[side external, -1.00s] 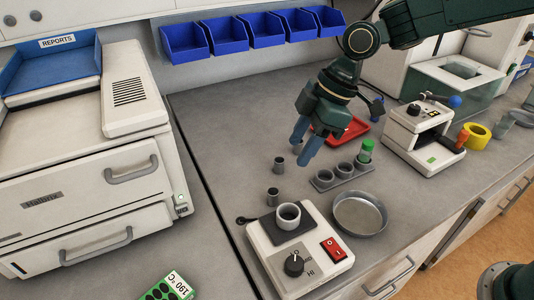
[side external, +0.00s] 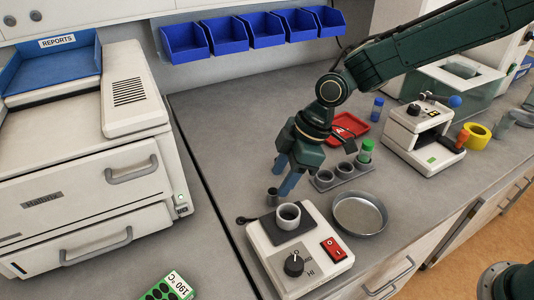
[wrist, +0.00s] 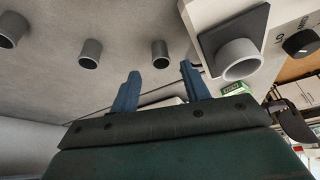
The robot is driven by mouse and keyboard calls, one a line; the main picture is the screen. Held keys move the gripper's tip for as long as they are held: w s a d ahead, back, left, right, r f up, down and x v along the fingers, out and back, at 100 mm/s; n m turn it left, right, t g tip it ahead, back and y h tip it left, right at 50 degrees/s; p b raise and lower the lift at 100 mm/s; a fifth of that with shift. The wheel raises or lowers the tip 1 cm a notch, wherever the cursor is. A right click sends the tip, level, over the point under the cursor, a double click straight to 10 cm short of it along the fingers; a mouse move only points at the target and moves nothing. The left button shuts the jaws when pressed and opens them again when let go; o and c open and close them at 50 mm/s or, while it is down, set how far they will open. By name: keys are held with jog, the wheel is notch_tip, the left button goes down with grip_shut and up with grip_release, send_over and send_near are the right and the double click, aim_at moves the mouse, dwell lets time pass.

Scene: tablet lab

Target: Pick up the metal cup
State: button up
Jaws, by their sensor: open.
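A small dark grey metal cup (side external: 272,199) stands upright on the bench behind the hotplate, at its left, in the side view. In the wrist view, a cup (wrist: 160,54) appears between and just beyond my fingertips, with two similar cups (wrist: 90,54) to its left. A paler cup (side external: 288,215) stands on the hotplate and also shows in the wrist view (wrist: 240,62). My gripper (side external: 283,177) is open and empty, with its blue fingers pointing down close to the dark cup. I cannot tell whether they touch it. Its jaws also show in the wrist view (wrist: 160,76).
The hotplate (side external: 318,271) stands in front of my gripper. A round metal dish (side external: 360,213) lies right of it, with a rack of cups (side external: 322,181) behind. A red tray (side external: 348,127) and a blue-capped vial (side external: 377,108) are farther back.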

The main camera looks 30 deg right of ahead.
aim_at(269, 198)
jog(key=shift+f, duration=0.15)
jog(key=shift+x, duration=2.55)
jog(key=shift+a, duration=0.1)
grip_shut()
notch_tip(269, 198, up, 20)
